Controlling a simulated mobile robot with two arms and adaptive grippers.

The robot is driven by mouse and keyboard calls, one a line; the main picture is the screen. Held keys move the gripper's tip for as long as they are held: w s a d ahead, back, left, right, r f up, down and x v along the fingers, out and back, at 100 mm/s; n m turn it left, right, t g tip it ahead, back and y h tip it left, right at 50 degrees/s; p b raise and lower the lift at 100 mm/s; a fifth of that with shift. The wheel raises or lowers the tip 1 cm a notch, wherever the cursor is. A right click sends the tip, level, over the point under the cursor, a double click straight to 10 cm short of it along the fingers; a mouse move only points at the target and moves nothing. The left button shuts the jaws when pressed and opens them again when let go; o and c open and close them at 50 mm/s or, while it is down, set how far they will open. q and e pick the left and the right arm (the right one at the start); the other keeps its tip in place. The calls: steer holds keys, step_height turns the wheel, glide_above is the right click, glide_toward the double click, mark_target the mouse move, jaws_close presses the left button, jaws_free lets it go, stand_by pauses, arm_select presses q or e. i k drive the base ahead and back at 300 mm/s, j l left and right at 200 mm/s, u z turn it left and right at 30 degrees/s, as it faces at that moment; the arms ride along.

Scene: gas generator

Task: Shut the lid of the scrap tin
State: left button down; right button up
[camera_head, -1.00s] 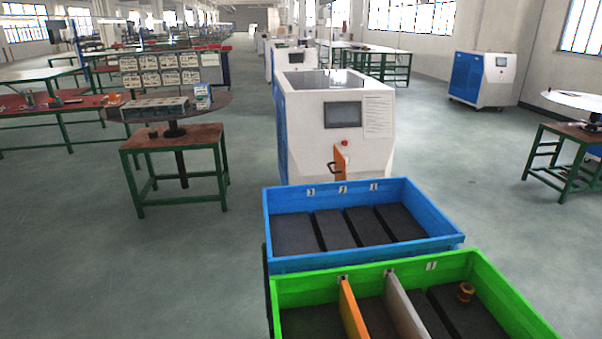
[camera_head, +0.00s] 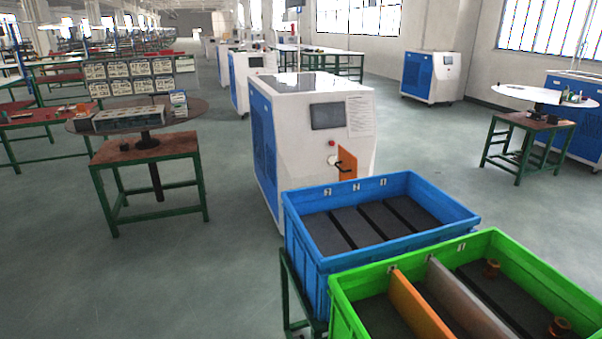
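I cannot make out a thing that is clearly the scrap tin or its lid. A white and blue machine (camera_head: 286,140) stands in the middle. On its front is an orange panel with a dark handle (camera_head: 347,164), partly hidden low down by the blue crate; I cannot tell whether it is open or shut. Neither of my grippers shows.
A blue crate (camera_head: 300,235) with dark compartments stands before the machine. A green crate (camera_head: 345,305) in front holds an orange divider (camera_head: 418,305), a grey divider and copper-coloured parts (camera_head: 491,268). Green-legged tables (camera_head: 148,152) stand left and right.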

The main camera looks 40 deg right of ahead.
mark_target(347, 167)
steer(key=i+j+u, duration=0.15)
steer(key=i+j, duration=0.15)
steer(key=i+j+u, duration=0.15)
steer(key=i, duration=0.35)
steer(key=i+l+z, duration=0.1)
steer(key=i+z, duration=0.4)
steer(key=i+j+z, duration=0.2)
steer(key=i+z, duration=0.3)
steer(key=i, duration=0.15)
steer(key=i+l+z, duration=0.1)
steer(key=i+z, duration=0.15)
steer(key=z, duration=0.2)
steer(key=i+z, duration=0.4)
steer(key=i+j+z, duration=0.1)
steer(key=z, duration=0.35)
